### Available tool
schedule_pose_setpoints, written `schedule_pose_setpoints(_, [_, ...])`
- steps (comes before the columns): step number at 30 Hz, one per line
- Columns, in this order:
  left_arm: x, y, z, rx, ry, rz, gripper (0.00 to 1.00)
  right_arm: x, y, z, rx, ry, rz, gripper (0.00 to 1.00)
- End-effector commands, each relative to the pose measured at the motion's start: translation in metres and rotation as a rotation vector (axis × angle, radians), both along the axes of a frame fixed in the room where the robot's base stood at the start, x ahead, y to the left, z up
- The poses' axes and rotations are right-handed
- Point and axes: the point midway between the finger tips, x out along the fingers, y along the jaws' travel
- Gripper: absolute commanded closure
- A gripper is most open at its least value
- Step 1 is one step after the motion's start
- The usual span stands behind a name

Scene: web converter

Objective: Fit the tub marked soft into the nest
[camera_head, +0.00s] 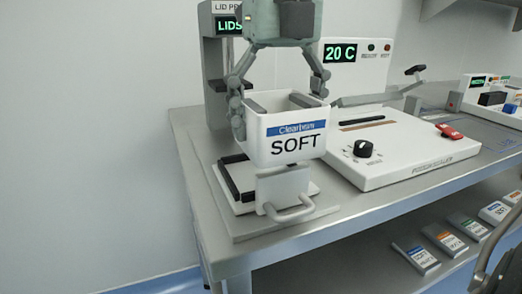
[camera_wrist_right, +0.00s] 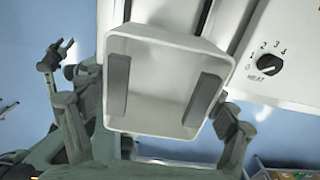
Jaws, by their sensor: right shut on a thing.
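The white tub marked SOFT (camera_head: 296,145), with a blue label band, hangs upright in my right gripper (camera_head: 282,100). The gripper is shut on it, its fingers at the tub's left and right walls. In the right wrist view I look into the empty tub (camera_wrist_right: 160,85), with a grey pad along each side wall. Below the tub is a white carriage with a black frame (camera_head: 236,180) and a front handle (camera_head: 290,208), which appears to be the nest. The tub hides much of it and seems above it; the exact gap is unclear.
A lid printer (camera_head: 219,60) stands close behind the tub's left. A white heater unit with a dial (camera_head: 363,149) and a 20 C display (camera_head: 340,54) stands right. A red object (camera_head: 449,131) lies on it. Several labelled packs (camera_head: 415,258) lie on the lower shelf.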

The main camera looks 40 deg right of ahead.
Motion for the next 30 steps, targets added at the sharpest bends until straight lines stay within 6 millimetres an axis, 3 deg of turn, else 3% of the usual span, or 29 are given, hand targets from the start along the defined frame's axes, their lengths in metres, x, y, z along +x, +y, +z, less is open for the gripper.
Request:
schedule_pose_setpoints(3, [-0.001,-0.001,-0.005,-0.005,0.004,0.000,0.60,0.025,-0.004,-0.015,0.000,0.006,0.000,0.44])
schedule_pose_setpoints(9, [-0.005,-0.001,-0.014,-0.008,0.008,0.001,0.60,0.049,-0.007,-0.029,-0.002,0.001,0.001,0.44])
schedule_pose_setpoints(15, [-0.006,0.000,-0.019,-0.008,0.015,0.002,0.60,0.051,-0.007,-0.035,-0.001,0.001,0.001,0.44])
schedule_pose_setpoints(24, [0.004,-0.001,-0.017,-0.013,-0.008,0.000,0.60,0.050,-0.007,-0.071,0.000,0.001,0.002,0.44])
schedule_pose_setpoints(30, [0.000,-0.001,-0.023,-0.012,0.005,0.002,0.60,0.051,-0.007,-0.071,-0.001,-0.001,0.001,0.44])
